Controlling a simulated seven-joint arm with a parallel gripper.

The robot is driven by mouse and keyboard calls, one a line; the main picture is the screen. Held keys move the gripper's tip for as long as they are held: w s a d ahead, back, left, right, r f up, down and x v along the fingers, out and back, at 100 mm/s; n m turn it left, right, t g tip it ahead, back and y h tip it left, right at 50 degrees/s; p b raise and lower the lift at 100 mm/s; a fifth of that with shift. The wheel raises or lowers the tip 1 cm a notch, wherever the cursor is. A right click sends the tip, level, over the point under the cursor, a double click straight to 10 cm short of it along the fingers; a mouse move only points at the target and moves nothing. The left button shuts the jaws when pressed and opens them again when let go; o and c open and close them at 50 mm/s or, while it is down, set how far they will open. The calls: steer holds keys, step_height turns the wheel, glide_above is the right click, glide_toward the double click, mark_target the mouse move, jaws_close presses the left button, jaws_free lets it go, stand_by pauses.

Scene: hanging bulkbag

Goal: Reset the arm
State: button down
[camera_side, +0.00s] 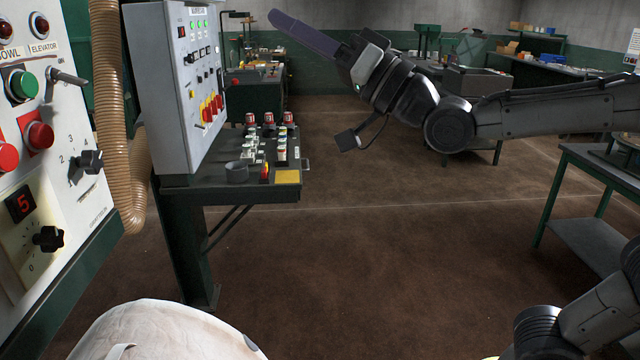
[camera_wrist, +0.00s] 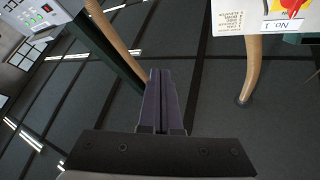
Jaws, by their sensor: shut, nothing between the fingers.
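My gripper (camera_side: 272,16) is at the top middle of the side view, at the end of my arm, which reaches in from the right. Its long purple fingers point up and to the left, past the right side of the grey control cabinet. In the wrist view my gripper (camera_wrist: 158,72) shows its two fingers pressed together with nothing between them. It is in free air and touches nothing that I can see.
A grey control cabinet (camera_side: 178,90) stands left of my gripper above a console shelf (camera_side: 250,180). A closer button panel (camera_side: 62,200) and a ribbed hose (camera_side: 112,110) are at the far left. A pale bag (camera_side: 165,335) is at the bottom. The brown floor (camera_side: 390,240) is clear.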

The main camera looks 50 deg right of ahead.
steer(key=s+d+f+g+h, duration=0.3)
steer(key=s+d+f+g, duration=0.15)
steer(key=f, duration=0.45)
steer(key=s+d+f+g+h, duration=0.3)
steer(key=d+f, duration=0.3)
steer(key=f, duration=0.2)
steer(key=s+d+f+n+g, duration=0.1)
steer(key=s+f+n+g, duration=0.1)
steer(key=s+f+g, duration=0.7)
steer(key=s+f, duration=0.4)
steer(key=f, duration=0.3)
steer(key=shift+s+d+h, duration=0.15)
steer(key=shift+s+h, duration=0.2)
steer(key=shift+h, duration=0.05)
